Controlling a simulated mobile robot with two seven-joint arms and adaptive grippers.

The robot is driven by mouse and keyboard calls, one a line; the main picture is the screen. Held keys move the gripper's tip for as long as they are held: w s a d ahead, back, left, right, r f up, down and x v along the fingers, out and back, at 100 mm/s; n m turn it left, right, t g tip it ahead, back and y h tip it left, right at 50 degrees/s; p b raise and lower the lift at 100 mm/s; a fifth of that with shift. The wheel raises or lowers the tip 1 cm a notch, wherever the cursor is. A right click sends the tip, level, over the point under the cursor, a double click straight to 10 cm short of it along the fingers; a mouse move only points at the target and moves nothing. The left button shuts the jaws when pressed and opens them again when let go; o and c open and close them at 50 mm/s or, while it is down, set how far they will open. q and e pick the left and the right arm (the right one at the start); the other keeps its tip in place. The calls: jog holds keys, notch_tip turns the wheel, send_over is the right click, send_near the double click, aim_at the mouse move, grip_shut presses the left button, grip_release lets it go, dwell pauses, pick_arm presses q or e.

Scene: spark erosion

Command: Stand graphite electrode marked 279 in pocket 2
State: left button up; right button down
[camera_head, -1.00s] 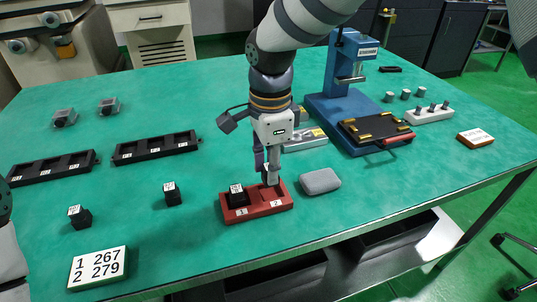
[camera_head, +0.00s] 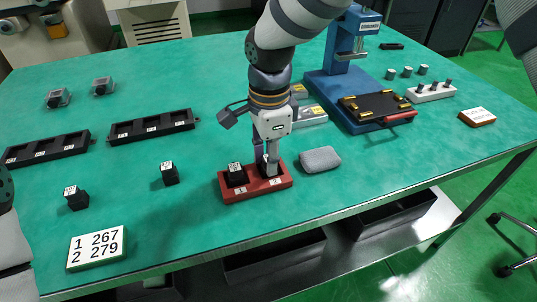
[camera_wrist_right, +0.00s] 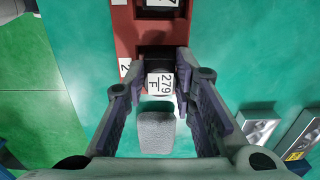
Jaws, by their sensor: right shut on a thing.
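The red tray (camera_head: 228,196) has pockets marked 1 and 2. A black electrode with a white label (camera_head: 235,171) stands in pocket 1. My right gripper (camera_head: 266,163) is at pocket 2, shut on the graphite electrode marked 279 (camera_wrist_right: 160,84), whose label reads 279 F in the right wrist view. In the head view its dark body shows at pocket 2, partly hidden by the fingers; I cannot tell whether it touches the pocket floor. The white card (camera_head: 97,247) reads 1 267, 2 279. My left gripper is out of view.
A grey rounded block (camera_head: 320,159) lies just right of the tray. Two loose black electrodes (camera_head: 169,174) (camera_head: 76,198) stand to the left. Black racks (camera_head: 153,127) lie behind them. A blue press (camera_head: 340,75) stands behind right. The front table edge is close.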

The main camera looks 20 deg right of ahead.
jog(key=shift+f, duration=0.1)
jog(key=c, duration=1.2)
grip_release()
jog(key=shift+f, duration=0.1)
jog(key=shift+c, duration=0.2)
notch_tip(320, 180, up, 12)
jog(key=shift+s, duration=0.15)
